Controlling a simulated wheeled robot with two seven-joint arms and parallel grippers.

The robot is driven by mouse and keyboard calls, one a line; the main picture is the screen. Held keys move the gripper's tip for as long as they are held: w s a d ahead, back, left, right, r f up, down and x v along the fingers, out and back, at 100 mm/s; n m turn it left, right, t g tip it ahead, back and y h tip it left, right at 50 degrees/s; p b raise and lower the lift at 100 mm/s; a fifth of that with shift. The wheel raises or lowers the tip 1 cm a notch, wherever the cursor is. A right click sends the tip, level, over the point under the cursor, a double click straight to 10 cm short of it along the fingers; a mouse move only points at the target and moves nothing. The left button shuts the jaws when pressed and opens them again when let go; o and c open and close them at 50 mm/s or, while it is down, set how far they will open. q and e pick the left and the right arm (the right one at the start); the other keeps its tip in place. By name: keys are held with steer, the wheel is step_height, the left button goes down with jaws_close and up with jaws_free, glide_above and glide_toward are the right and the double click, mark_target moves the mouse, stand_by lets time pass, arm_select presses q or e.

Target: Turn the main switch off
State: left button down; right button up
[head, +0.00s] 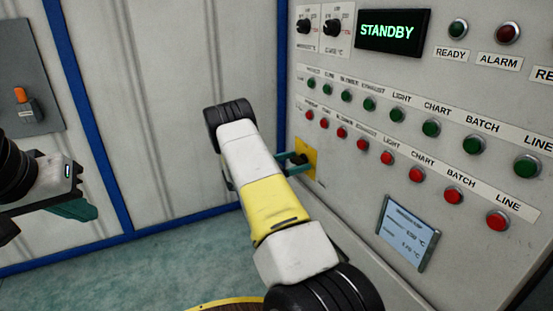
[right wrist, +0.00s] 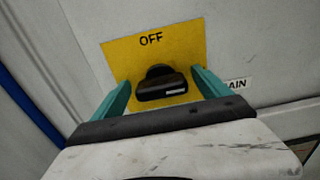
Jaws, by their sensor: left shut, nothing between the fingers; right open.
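The main switch is a black knob (right wrist: 163,86) on a yellow plate (right wrist: 118,60) marked OFF at the top. Its bar lies roughly crosswise in the right wrist view, with a pale mark toward its right end. In the head view the knob (head: 301,158) and the yellow plate (head: 310,149) are partly hidden behind my right arm. My right gripper (head: 291,163) is open, its teal fingers on either side of the knob in the right wrist view (right wrist: 160,82). I cannot tell whether they touch it. My left gripper (head: 78,208) is shut and empty, far left of the switch.
The panel holds rows of green buttons (head: 430,128) and red buttons (head: 416,174). A lit display (head: 393,32) reads STANDBY, and a small screen (head: 407,233) sits lower down. A grey box (head: 24,80) with an orange switch (head: 20,95) is on the left wall.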

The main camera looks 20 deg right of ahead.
steer(key=shift+c, duration=0.5)
steer(key=c, duration=1.3)
steer(key=shift+o, duration=0.2)
steer(key=shift+n, duration=0.3)
steer(key=n, duration=0.3)
steer(key=shift+w+n, duration=0.1)
steer(key=shift+n, duration=0.3)
steer(key=n, duration=0.4)
steer(key=shift+w+n, duration=0.1)
steer(key=shift+n, duration=0.2)
steer(key=n, duration=0.4)
steer(key=shift+f, duration=0.15)
steer(key=n, duration=0.4)
steer(key=shift+w+f+n, duration=0.1)
steer(key=shift+n, duration=0.5)
